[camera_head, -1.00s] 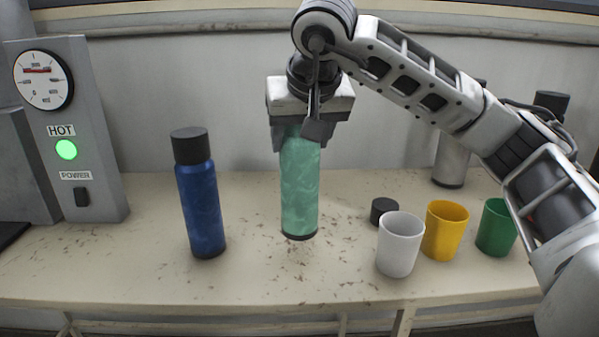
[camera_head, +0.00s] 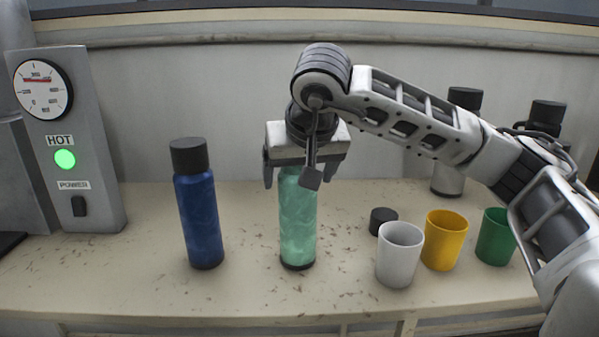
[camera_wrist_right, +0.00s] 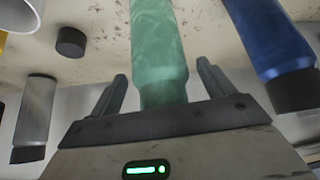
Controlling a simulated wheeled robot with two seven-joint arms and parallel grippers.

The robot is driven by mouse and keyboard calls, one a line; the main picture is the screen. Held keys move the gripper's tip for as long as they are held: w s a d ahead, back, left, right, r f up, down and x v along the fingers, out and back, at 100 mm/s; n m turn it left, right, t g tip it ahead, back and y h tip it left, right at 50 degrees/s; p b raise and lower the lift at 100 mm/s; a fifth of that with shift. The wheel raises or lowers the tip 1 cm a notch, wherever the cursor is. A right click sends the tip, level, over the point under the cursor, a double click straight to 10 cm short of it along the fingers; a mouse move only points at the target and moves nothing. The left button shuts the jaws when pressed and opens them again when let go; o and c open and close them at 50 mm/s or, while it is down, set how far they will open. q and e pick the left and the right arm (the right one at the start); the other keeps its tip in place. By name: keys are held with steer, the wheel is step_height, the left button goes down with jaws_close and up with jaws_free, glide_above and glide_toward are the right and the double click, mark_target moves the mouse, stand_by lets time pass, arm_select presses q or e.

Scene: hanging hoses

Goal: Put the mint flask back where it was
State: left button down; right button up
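The mint flask (camera_head: 298,225) stands upright on the bench, to the right of the blue flask (camera_head: 200,218). My right gripper (camera_head: 289,182) is above it, pointing down, with its fingers around the flask's upper part. In the right wrist view, gaps show between the mint flask (camera_wrist_right: 160,45) and both fingers of the right gripper (camera_wrist_right: 163,82), so it is open and not holding the flask. The flask's top is hidden by the gripper. My left gripper is not in view.
A loose black cap (camera_head: 382,220) lies right of the mint flask, behind white (camera_head: 400,255), yellow (camera_head: 444,240) and green (camera_head: 495,237) cups. A grey machine (camera_head: 85,130) with gauge and lit HOT lamp stands left. Black-capped bottles (camera_head: 447,180) are at the back right.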

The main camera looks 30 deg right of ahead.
steer(key=shift+r, duration=0.3)
steer(key=shift+s+a+r, duration=0.1)
steer(key=shift+s+r, duration=0.05)
steer(key=shift+r, duration=0.1)
arm_select(q)
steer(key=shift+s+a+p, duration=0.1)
steer(key=shift+p, duration=0.5)
arm_select(e)
steer(key=v, duration=1.1)
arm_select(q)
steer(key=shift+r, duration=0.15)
arm_select(e)
steer(key=shift+s, duration=0.1)
